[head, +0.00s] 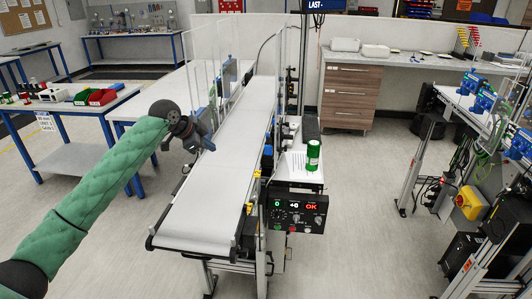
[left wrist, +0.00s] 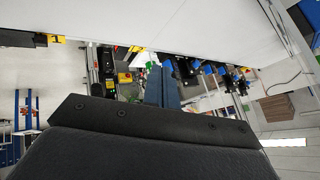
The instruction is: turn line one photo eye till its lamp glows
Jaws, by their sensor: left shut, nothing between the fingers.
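The belt conveyor (head: 205,205) runs away from me in the middle of the head view, with a white belt. Small yellow parts (head: 256,177) sit along its right edge; I cannot tell which part is the line one photo eye, and no glowing lamp on one can be made out. My left gripper (head: 208,143) is shut and empty, above the belt's left edge and apart from the yellow parts. In the left wrist view its closed fingers (left wrist: 161,88) point toward the belt's side, where a yellow part (left wrist: 56,39) shows.
A blue-legged table (head: 75,105) is at left. A yellow switch box (head: 470,203) is at right. Floor between is clear.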

